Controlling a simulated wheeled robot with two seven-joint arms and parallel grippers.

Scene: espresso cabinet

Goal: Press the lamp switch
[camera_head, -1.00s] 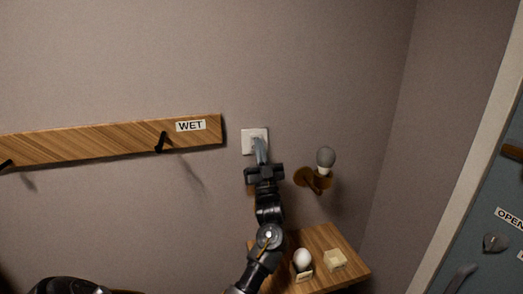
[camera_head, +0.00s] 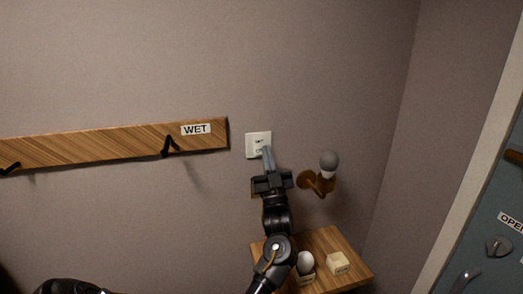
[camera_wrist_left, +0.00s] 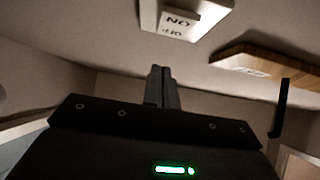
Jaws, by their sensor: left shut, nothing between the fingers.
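The lamp switch (camera_head: 252,142) is a white square plate with a lettered rocker on the wall, right of the wooden rail. In the left wrist view the switch plate (camera_wrist_left: 150,12) is at the top, its rocker lettering upside down. My left gripper (camera_head: 267,150) is shut and empty. Its tips overlap the lower right edge of the plate in the head view; in the wrist view its fingertips (camera_wrist_left: 160,70) appear apart from the switch. The wall lamp (camera_head: 328,162) has a grey, unlit-looking bulb on a brown mount. My right gripper is not in view.
A wooden rail (camera_head: 110,143) with black hooks and a WET label is left of the switch. A blue-grey door is at the far right.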

